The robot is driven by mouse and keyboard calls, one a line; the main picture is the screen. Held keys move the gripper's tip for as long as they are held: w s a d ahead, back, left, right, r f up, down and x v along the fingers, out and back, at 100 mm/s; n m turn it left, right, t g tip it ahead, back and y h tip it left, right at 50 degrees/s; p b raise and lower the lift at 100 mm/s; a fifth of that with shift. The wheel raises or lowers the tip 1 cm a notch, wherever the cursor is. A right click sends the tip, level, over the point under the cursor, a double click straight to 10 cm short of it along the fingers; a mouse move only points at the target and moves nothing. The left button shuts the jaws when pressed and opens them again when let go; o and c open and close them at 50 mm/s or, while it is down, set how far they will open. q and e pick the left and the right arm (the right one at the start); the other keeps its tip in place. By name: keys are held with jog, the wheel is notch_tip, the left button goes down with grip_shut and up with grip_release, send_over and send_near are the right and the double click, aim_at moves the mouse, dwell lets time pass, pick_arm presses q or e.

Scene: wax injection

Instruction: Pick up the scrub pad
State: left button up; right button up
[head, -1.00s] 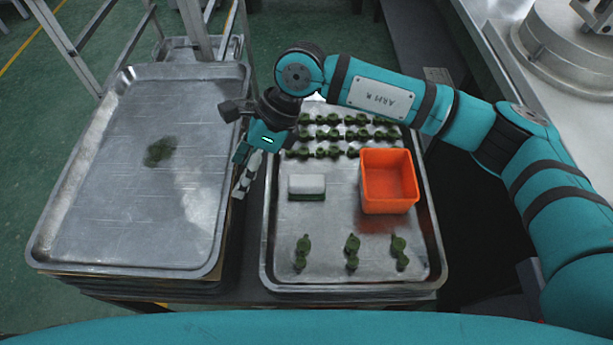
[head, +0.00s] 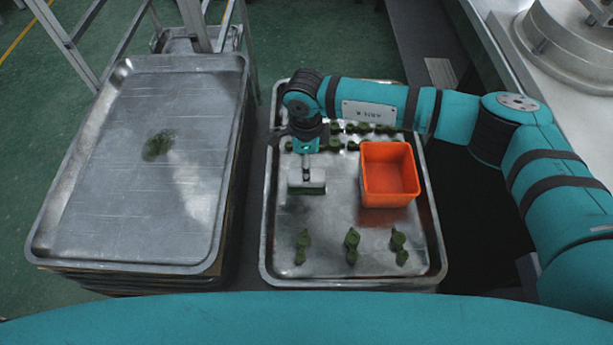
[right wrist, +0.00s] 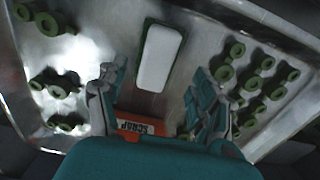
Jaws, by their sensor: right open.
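The scrub pad (head: 306,188), a white block with a green underside, lies on the right metal tray (head: 268,240), left of the orange bin. It also shows in the right wrist view (right wrist: 160,58), ahead of the fingers. My right gripper (head: 307,172) is over the tray at the pad, pointing down, and partly covers the pad's top in the head view. In the right wrist view its fingers (right wrist: 150,92) are spread wide, with nothing between them. Whether they touch the pad cannot be told. My left gripper is out of view.
The orange bin (head: 390,175) stands right of the pad; its scrap label (right wrist: 140,128) shows in the wrist view. Green parts stand in rows behind the pad, and 3 groups (head: 352,245) stand in front. The left tray (head: 130,220) holds a green patch (head: 158,145).

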jog(key=shift+s+f+p, duration=0.2)
jog(key=shift+f+p, duration=0.2)
jog(key=shift+f, duration=2.3)
jog(key=c, duration=1.2)
